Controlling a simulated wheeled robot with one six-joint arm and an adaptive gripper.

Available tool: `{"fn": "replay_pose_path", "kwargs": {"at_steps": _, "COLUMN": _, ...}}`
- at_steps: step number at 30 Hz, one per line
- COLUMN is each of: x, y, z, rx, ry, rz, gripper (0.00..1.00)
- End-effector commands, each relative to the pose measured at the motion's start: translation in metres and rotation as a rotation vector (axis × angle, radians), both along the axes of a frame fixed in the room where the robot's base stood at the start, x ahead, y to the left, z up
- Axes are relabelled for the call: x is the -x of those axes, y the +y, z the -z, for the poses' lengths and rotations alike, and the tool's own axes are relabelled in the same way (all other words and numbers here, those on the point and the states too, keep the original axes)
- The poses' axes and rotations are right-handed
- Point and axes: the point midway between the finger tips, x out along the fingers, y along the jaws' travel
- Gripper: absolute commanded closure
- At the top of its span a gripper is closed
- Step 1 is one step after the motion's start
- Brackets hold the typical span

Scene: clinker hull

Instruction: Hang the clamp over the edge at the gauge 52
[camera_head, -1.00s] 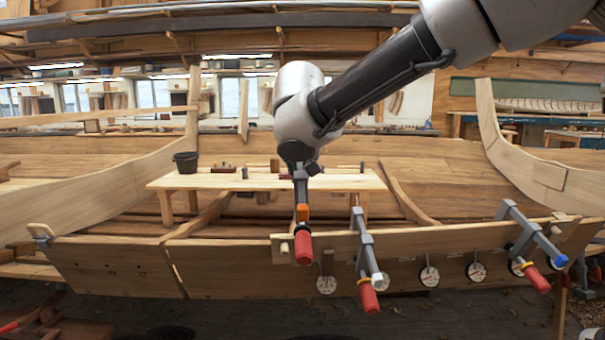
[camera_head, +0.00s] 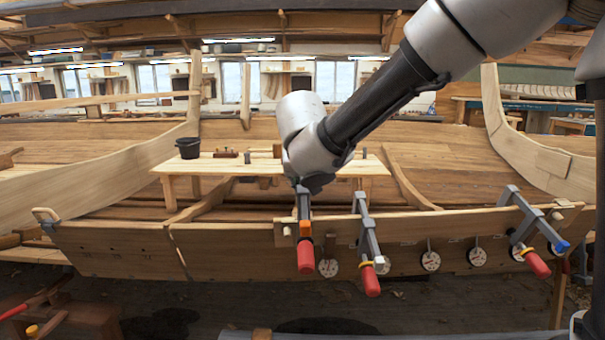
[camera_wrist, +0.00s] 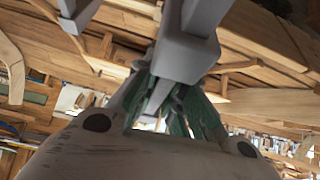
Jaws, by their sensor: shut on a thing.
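My gripper (camera_head: 303,187) is shut on a grey bar clamp (camera_head: 303,207) with an orange part and a red handle (camera_head: 305,256). The handle hangs down in front of the hull's upper edge, near the left end of a short plank (camera_head: 342,229). I cannot tell whether the clamp touches the edge. In the wrist view the grey clamp bar (camera_wrist: 187,55) lies between my fingers (camera_wrist: 163,105). White round gauges hang along the hull: one (camera_head: 328,268) just right of the handle, others (camera_head: 430,261) further right. Their numbers are unreadable.
A second clamp (camera_head: 368,235) sits on the edge close to the right, and a third (camera_head: 522,228) at the far right. A bench (camera_head: 210,166) with a black bucket (camera_head: 188,148) stands behind. The edge left of the plank is mostly clear.

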Motion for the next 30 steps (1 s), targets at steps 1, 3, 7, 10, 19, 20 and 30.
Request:
{"fn": "replay_pose_path", "kwargs": {"at_steps": 1, "x": -0.002, "y": 0.000, "z": 0.003, "rx": -0.001, "ry": -0.001, "rz": 0.002, "gripper": 1.00}}
{"fn": "replay_pose_path", "kwargs": {"at_steps": 3, "x": -0.004, "y": -0.001, "z": 0.007, "rx": 0.001, "ry": -0.003, "rz": 0.002, "gripper": 1.00}}
{"fn": "replay_pose_path", "kwargs": {"at_steps": 7, "x": -0.007, "y": -0.001, "z": 0.018, "rx": 0.000, "ry": -0.001, "rz": 0.001, "gripper": 1.00}}
{"fn": "replay_pose_path", "kwargs": {"at_steps": 10, "x": -0.010, "y": -0.001, "z": 0.027, "rx": 0.001, "ry": 0.002, "rz": 0.003, "gripper": 1.00}}
{"fn": "replay_pose_path", "kwargs": {"at_steps": 19, "x": -0.018, "y": -0.002, "z": 0.048, "rx": 0.001, "ry": 0.001, "rz": 0.002, "gripper": 1.00}}
{"fn": "replay_pose_path", "kwargs": {"at_steps": 20, "x": -0.019, "y": -0.002, "z": 0.051, "rx": 0.001, "ry": 0.001, "rz": 0.003, "gripper": 1.00}}
{"fn": "replay_pose_path", "kwargs": {"at_steps": 30, "x": -0.028, "y": -0.002, "z": 0.075, "rx": 0.001, "ry": 0.000, "rz": 0.002, "gripper": 1.00}}
